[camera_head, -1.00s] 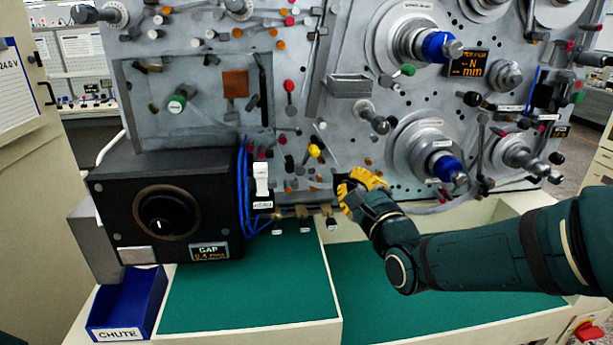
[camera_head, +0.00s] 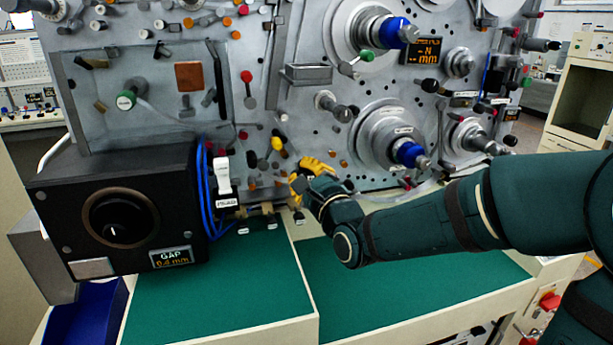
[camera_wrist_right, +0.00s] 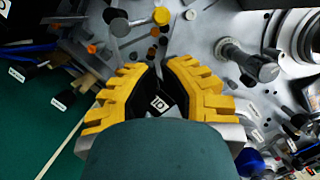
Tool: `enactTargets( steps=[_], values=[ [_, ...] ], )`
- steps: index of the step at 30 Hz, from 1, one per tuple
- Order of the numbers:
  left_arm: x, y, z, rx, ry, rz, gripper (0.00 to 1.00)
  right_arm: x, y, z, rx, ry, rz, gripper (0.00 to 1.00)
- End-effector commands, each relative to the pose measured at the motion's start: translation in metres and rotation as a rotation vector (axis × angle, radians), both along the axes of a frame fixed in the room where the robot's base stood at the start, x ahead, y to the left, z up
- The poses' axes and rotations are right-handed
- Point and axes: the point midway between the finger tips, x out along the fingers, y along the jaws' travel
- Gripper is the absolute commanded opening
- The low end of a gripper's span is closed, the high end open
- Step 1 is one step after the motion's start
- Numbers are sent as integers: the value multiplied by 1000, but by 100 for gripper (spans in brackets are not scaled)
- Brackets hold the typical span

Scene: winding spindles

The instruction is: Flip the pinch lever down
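A white lever (camera_head: 222,172) stands upright on the panel beside the black gap box, with a small label below it that is too blurred to read; I cannot be sure it is the pinch lever. A yellow-knobbed lever (camera_head: 277,143) sits to its right; the yellow knob also shows in the right wrist view (camera_wrist_right: 161,15). My right gripper (camera_head: 310,168) is close to the panel, right of and below the yellow knob. In the wrist view its yellow-padded fingers (camera_wrist_right: 156,66) are apart by a narrow gap, with nothing clearly held. My left gripper is out of view.
The black gap box (camera_head: 115,210) and blue cables (camera_head: 207,190) lie left of the white lever. Several small pegs and knobs crowd the panel around my gripper. Large reels with blue hubs (camera_head: 408,154) are to the right. The green mat (camera_head: 225,300) below is clear.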

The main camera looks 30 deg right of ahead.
Motion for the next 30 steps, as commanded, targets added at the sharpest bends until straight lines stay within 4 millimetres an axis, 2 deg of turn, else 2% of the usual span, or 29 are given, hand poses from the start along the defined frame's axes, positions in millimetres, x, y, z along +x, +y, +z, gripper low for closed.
enactTargets(
  steps=[6,12,30],
  values=[
    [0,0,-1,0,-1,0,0,38,-2,5,4,0,1,0],
    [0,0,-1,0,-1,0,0,59,-3,9,2,0,0,0],
    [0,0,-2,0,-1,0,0,64,-3,10,-11,2,0,0]
  ],
)
